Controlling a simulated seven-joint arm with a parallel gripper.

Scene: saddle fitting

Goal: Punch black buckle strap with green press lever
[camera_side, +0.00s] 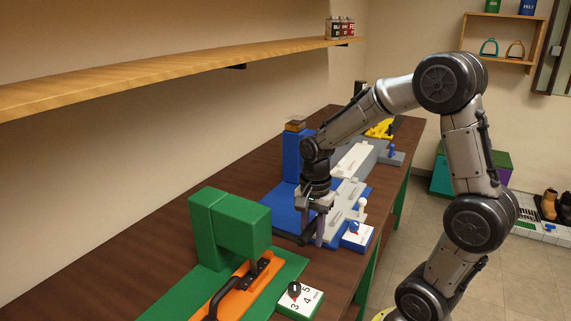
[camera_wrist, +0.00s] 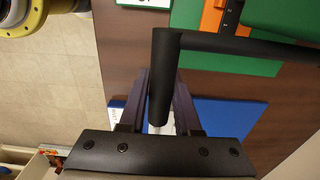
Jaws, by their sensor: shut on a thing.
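The green press (camera_side: 228,228) stands in the front half of the bench on a green base (camera_side: 165,300). An orange holder (camera_side: 236,290) lies under its head. A short black piece (camera_side: 258,268) on the holder looks like the strap; in the wrist view it shows small marks (camera_wrist: 234,14). My gripper (camera_side: 319,240) is behind the press, beside the blue base, pointing down. In the wrist view its dark fingers (camera_wrist: 162,115) are shut around a black cylindrical grip (camera_wrist: 164,75). A black bar runs from this grip rightward over the green base; its far end is out of view.
A white dial box (camera_side: 299,297) with numbers sits at the green base's front edge. A blue press (camera_side: 291,165) with its own dial box (camera_side: 357,236) stands behind my gripper. A yellow device (camera_side: 380,129) is farther back. A wooden shelf (camera_side: 180,70) runs along the wall.

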